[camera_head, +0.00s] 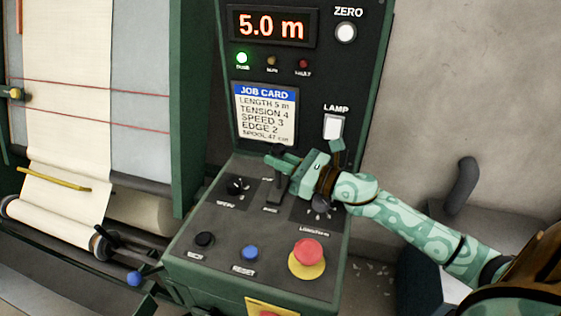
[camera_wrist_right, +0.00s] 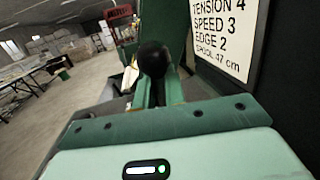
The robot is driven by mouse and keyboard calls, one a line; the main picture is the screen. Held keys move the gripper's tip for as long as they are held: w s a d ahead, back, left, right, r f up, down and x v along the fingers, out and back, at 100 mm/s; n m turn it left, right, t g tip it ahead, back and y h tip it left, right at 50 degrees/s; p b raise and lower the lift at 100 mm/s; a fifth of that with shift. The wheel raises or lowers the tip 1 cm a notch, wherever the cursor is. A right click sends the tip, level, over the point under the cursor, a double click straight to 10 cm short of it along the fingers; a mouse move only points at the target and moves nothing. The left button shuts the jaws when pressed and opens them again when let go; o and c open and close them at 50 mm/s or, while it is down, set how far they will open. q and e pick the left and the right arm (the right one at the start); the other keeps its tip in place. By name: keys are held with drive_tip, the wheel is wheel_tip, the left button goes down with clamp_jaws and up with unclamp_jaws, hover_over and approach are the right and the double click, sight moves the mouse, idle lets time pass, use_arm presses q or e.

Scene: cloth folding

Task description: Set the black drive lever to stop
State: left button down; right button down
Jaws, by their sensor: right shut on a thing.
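The black drive lever (camera_head: 275,191) stands up from a slotted plate on the green console's sloped panel, partly hidden by my right gripper. My right gripper (camera_head: 277,163) reaches in from the right and is shut on the lever near its top. In the right wrist view, the lever's round black knob (camera_wrist_right: 153,60) shows between the green fingers (camera_wrist_right: 152,93). The labels by the lever are too small or covered to read, so I cannot tell its marked position. My left gripper is not in view.
The display (camera_head: 271,26) reads 5.0 m and a green light (camera_head: 242,58) is lit. Around the lever are a black knob (camera_head: 238,186), black button (camera_head: 204,240), blue button (camera_head: 250,253) and red emergency button (camera_head: 308,251). A white lamp switch (camera_head: 333,127) is close above my gripper.

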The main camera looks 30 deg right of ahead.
drive_tip(key=c, duration=1.5)
unclamp_jaws()
drive_tip(key=shift+s+d+f, duration=0.1)
drive_tip(key=shift+s+d, duration=0.05)
drive_tip(key=shift+s, duration=0.2)
drive_tip(key=b+v, duration=0.1)
drive_tip(key=v, duration=1.4)
drive_tip(key=shift+s+d, duration=0.2)
drive_tip(key=shift+s, duration=0.05)
